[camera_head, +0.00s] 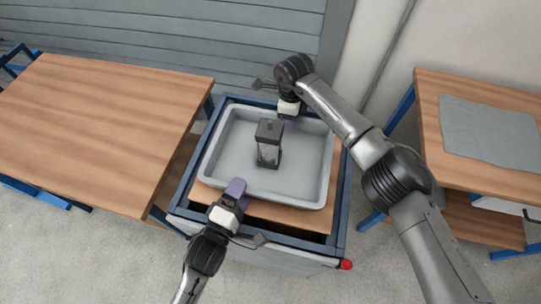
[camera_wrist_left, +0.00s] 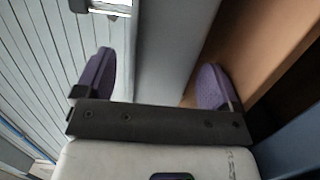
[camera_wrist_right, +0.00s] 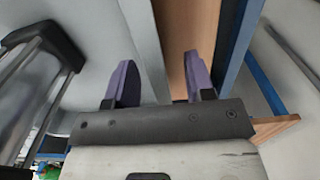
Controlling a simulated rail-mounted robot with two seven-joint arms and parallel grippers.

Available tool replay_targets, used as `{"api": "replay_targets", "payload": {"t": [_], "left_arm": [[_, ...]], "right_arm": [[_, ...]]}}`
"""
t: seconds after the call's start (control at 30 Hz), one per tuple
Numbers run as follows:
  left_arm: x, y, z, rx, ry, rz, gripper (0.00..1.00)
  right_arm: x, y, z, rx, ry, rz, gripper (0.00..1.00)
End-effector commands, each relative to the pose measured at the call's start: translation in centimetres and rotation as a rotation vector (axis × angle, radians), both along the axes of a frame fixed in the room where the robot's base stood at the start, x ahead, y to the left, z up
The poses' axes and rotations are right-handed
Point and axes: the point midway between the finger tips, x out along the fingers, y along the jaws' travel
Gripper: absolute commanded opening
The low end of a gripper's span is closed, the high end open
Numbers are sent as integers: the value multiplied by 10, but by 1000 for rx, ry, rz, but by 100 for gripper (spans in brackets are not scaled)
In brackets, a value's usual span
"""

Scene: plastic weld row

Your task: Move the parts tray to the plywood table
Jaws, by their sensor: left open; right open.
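The parts tray (camera_head: 222,165) is a grey, shallow, rounded-corner tray with a dark lantern-like object (camera_head: 269,143) standing upright in it. It rests on a blue-framed cart. My left gripper (camera_head: 236,188) is open at the tray's near wall; the left wrist view shows the grey wall (camera_wrist_left: 165,50) between its purple fingers. My right gripper (camera_head: 288,118) is open at the far wall; the right wrist view shows a grey wall (camera_wrist_right: 143,45) between its fingers. Contact cannot be told. A bare wooden-topped table (camera_head: 100,125) stands left of the cart.
The cart (camera_head: 180,208) has a red button (camera_head: 346,265) at its near right corner. Another wooden table (camera_head: 470,178) at the right carries a grey mat (camera_head: 490,130). A grey slatted shutter (camera_head: 180,35) is behind. The left table's top is clear.

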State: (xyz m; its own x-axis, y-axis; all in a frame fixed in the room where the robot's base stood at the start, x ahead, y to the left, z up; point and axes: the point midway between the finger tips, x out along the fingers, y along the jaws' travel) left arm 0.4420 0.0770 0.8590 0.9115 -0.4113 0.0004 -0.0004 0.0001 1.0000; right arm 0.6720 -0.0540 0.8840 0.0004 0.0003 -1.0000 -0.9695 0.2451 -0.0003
Motion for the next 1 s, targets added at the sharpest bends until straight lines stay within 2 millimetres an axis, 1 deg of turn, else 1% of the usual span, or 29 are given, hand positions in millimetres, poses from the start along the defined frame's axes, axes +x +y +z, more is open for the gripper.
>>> {"api": "replay_targets", "payload": {"t": [0.03, 0.1, 0.3, 0.7, 1.0], "left_arm": [[6, -3, 0, 1, 0, 0, 88], [11, -5, 0, 1, 0, 0, 88], [21, -10, 0, -1, 0, -1, 88], [23, -11, 0, 0, 0, -1, 87], [23, -10, 0, 0, 0, -1, 59]], "right_arm": [[0, 0, -7, 0, 3, -1, 49], [0, 0, -13, -1, 1, -1, 49], [0, 0, -23, 0, 1, 0, 49], [0, 0, -25, -1, 0, 0, 48], [0, 0, -25, -1, 0, 0, 19]]}}
